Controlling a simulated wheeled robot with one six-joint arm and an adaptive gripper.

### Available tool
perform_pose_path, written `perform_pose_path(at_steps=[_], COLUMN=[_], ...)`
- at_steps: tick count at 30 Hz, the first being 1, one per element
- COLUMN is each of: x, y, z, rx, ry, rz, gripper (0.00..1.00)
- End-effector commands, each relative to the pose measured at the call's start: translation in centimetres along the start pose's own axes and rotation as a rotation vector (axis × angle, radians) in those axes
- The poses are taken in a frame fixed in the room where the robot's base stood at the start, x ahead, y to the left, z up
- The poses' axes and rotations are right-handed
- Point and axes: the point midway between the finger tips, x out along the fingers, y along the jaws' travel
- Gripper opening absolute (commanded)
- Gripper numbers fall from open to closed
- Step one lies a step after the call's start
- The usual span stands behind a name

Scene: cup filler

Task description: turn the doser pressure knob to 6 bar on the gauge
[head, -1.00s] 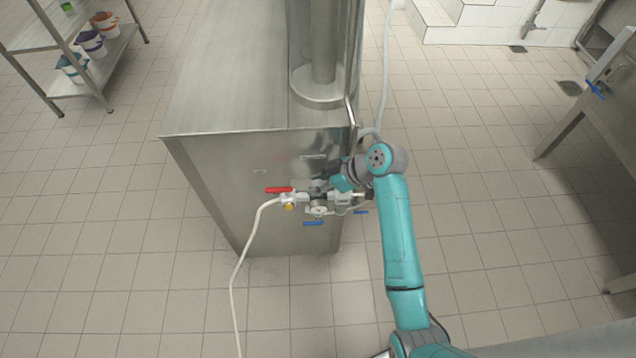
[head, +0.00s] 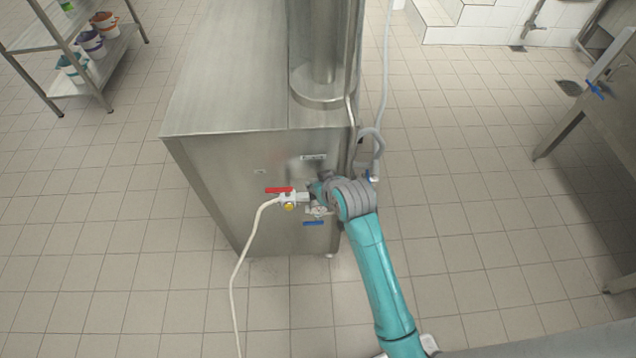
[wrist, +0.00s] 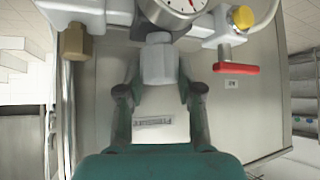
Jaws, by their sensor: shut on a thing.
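The pale grey pressure knob (wrist: 158,64) is upright in the wrist view, just below the gauge. The gauge (wrist: 172,8) has a white dial with red on it, and the top of the frame cuts it off, so I cannot read its pressure. My gripper (wrist: 158,78) has its two dark fingers on either side of the knob, shut on it. In the head view my gripper (head: 316,190) is at the front of the steel machine (head: 225,165), and my wrist hides the knob and part of the fittings.
A red-handled valve (head: 278,190) with a white hose is just left of my gripper. A blue-handled valve (head: 313,223) is below it. A grey hose (head: 379,140) hangs close behind my wrist. The floor (head: 470,220) to the right is clear.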

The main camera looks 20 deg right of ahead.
Motion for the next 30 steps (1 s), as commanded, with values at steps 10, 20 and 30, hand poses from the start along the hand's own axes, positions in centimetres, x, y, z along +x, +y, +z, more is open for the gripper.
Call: perform_pose_path(at_steps=[10, 20, 30], x=[0.01, 0.02, 0.04], y=[-0.19, -0.07, -0.01], z=[-0.09, -0.05, 0.04], rx=[0.216, 0.362, 0.416], ry=[0.001, -0.001, -0.002], rz=[0.219, 0.362, 0.417], gripper=[0.01, 0.01, 0.01])
